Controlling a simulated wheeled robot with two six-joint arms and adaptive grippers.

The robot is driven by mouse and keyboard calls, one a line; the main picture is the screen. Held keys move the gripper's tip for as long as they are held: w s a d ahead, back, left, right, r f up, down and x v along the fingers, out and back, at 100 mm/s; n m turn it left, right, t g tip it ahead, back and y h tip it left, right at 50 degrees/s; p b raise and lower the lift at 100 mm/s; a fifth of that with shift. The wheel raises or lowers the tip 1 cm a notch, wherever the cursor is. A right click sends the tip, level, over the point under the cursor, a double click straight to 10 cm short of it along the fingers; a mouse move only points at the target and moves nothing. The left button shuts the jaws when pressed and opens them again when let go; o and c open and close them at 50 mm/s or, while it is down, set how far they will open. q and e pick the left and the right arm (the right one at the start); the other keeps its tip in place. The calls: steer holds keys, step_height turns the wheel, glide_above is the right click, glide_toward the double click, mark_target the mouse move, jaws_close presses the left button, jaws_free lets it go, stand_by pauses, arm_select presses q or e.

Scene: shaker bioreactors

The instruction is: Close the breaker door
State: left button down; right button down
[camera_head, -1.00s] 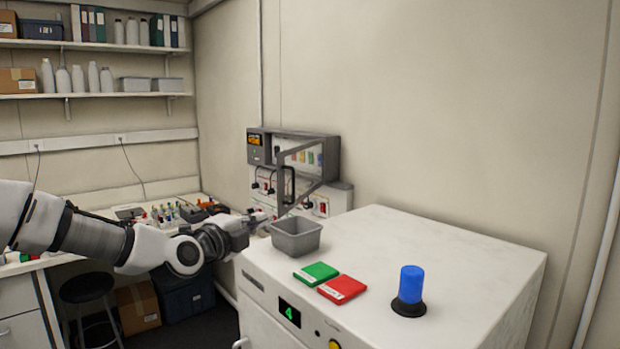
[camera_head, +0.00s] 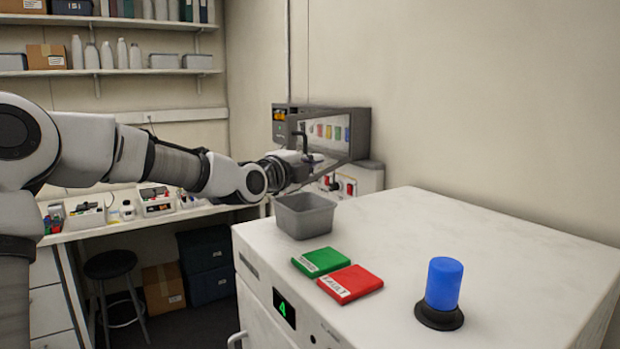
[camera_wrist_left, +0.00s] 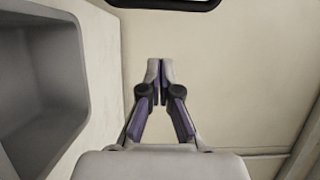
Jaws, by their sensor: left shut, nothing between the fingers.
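The grey breaker box (camera_head: 361,132) is on the wall at the back, with several coloured breakers inside. Its grey-framed door (camera_head: 328,158) stands partly open, swung out toward me, with a black handle (camera_head: 304,140) on it. My left gripper (camera_head: 316,157) is at the door's lower part, just below the handle; whether it touches is unclear. In the left wrist view the left gripper (camera_wrist_left: 160,66) has its fingers together with nothing between them. A black rounded bar (camera_wrist_left: 165,3), probably the handle, crosses the top edge there. My right gripper is not in view.
A grey bin (camera_head: 305,220) stands on the white cabinet top (camera_head: 450,225) close to my left gripper. Green (camera_head: 321,262) and red (camera_head: 350,283) blocks and a blue beacon (camera_head: 443,285) are nearer me. A workbench (camera_head: 150,220) with several items lies under my left arm.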

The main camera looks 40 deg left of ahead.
arm_select(q)
steer(key=w+a+p, duration=0.1)
steer(key=p, duration=0.1)
steer(key=w+a+p, duration=0.1)
steer(key=p, duration=0.1)
steer(key=w+a+p, duration=0.1)
steer(key=w+p, duration=0.1)
steer(key=shift+a+r, duration=0.1)
steer(key=shift+r, duration=0.2)
steer(key=shift+s+a+f, duration=0.2)
steer(key=shift+a, duration=0.25)
steer(key=shift+d+r, duration=0.1)
steer(key=shift+d, duration=0.15)
